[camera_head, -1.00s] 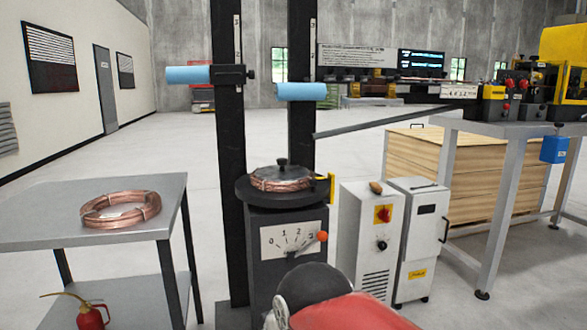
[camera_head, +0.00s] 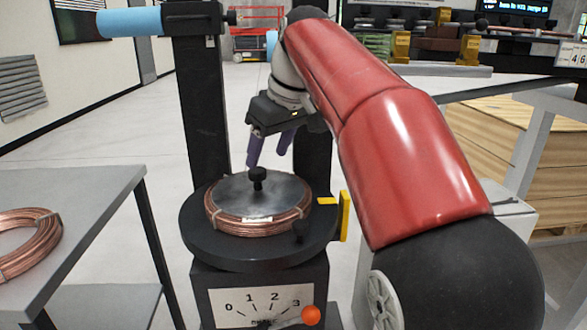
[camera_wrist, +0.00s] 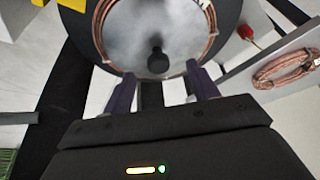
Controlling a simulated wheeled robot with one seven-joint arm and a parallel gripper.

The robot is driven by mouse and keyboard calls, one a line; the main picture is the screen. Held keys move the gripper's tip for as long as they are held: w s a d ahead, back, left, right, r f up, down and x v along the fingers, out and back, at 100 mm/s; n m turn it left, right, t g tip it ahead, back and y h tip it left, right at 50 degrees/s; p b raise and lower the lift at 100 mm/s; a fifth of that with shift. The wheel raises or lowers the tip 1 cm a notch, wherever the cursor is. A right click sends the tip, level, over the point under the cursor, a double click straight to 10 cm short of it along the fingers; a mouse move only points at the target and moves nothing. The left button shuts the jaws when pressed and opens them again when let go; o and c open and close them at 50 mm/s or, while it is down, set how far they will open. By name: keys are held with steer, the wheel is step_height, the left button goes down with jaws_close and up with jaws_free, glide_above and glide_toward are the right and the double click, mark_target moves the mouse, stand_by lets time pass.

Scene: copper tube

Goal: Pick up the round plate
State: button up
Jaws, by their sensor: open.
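The round plate (camera_head: 240,191) is a grey metal disc with a black knob (camera_head: 258,178) at its centre. It lies inside a copper tube coil (camera_head: 250,225) on the black round turntable of a pedestal. My gripper (camera_head: 256,162) is open and empty above the plate, close to the knob in the head view. In the wrist view the round plate (camera_wrist: 125,35) is at the top, with its knob (camera_wrist: 157,60) between and beyond my open fingers (camera_wrist: 165,78). No contact with the knob shows.
Black upright posts with blue rollers (camera_head: 130,22) stand behind the pedestal. A grey table (camera_head: 95,205) with another copper coil (camera_head: 28,240) is at the left. A yellow bracket (camera_head: 344,215) sits at the turntable's right edge. A wooden crate (camera_head: 500,150) stands at the right.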

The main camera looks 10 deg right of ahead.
mark_target(258, 170)
steer(key=shift+w+f, duration=0.2)
steer(key=shift+w, duration=0.55)
steer(key=x, duration=0.2)
steer(key=b+x, duration=0.1)
steer(key=x, duration=0.4)
steer(key=shift+a, duration=0.35)
steer(key=shift+r, duration=0.1)
jaws_close()
